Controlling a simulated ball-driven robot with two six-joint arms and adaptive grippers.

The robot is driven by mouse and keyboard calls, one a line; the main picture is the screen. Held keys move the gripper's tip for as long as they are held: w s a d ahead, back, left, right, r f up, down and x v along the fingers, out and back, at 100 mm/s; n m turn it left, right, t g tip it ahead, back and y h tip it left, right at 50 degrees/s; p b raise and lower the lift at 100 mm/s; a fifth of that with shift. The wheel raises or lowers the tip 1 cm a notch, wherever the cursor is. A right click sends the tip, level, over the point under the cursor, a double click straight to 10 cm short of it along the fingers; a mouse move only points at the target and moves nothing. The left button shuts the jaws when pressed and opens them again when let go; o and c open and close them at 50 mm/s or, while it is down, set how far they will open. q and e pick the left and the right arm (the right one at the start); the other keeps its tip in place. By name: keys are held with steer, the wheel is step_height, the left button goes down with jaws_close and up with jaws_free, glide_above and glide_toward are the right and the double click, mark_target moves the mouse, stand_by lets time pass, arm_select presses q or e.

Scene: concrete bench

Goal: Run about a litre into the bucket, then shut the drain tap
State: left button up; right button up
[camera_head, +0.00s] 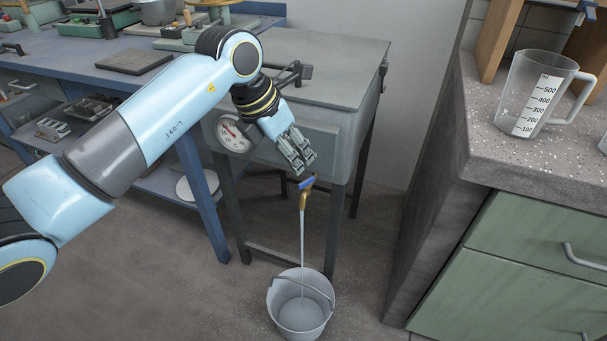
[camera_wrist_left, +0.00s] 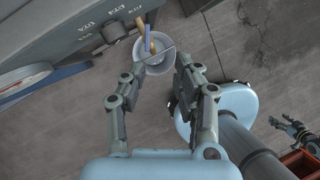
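The drain tap (camera_head: 304,199) has a brass body and a blue handle (camera_head: 306,183); it hangs under the front of the grey tank bench. A thin stream of water (camera_head: 302,240) runs from it into the grey bucket (camera_head: 273,300) on the floor. Some liquid seems to cover the bucket's bottom; its level cannot be read. My left gripper (camera_head: 304,162) is just above the handle, apart from it as far as I can tell. In the left wrist view its fingers (camera_wrist_left: 160,68) are spread and empty, with the tap (camera_wrist_left: 149,42) beyond. My right gripper (camera_wrist_left: 297,130) shows small there.
A round dial (camera_head: 233,135) sits on the tank's front. A clear measuring jug (camera_head: 538,95) stands on the speckled counter (camera_head: 480,150) at the right. A blue workbench (camera_head: 60,65) with tools is at the left. The floor around the bucket is clear.

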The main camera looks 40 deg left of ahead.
mark_target(306, 181)
arm_select(q)
steer(key=shift+y, duration=0.5)
steer(key=b+x, duration=0.1)
steer(key=x, duration=0.2)
steer(key=b+x, duration=0.1)
steer(key=x, duration=0.2)
steer(key=a+x, duration=0.1)
steer(key=x, duration=0.2)
steer(key=shift+w+a+f+b, duration=0.1)
steer(key=shift+w+f+b, duration=0.25)
steer(key=shift+b, duration=0.05)
jaws_close()
